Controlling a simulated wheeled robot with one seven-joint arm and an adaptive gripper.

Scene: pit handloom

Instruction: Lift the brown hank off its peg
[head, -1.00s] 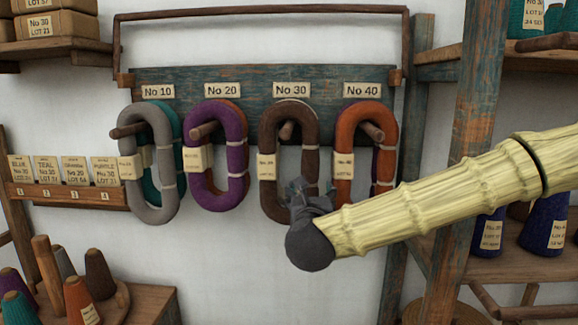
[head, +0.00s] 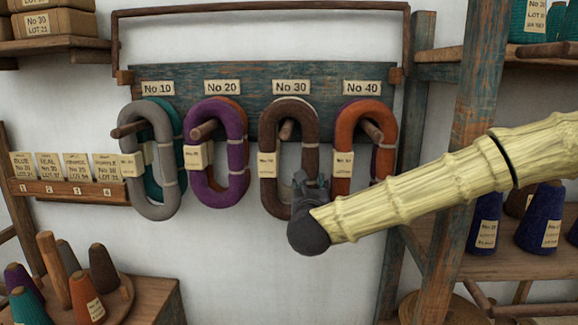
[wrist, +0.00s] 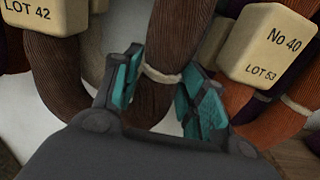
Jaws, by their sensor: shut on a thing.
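The brown hank (head: 268,190) hangs upright on the peg (head: 286,130) under the No 30 label, its top loop still over the peg. My gripper (head: 311,184) is at the hank's lower right side. In the wrist view my gripper's teal-padded fingers (wrist: 163,72) stand on either side of one strand of the brown hank (wrist: 172,42), close to a pale tie, and are shut on it. The hank's bottom is partly hidden behind my gripper.
The orange hank (head: 346,120) hangs close on the right, under No 40, just beside my gripper. The purple hank (head: 238,155) and the grey hank (head: 132,195) hang to the left. A blue-green post (head: 418,110) stands further right. The wall below the hanks is clear.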

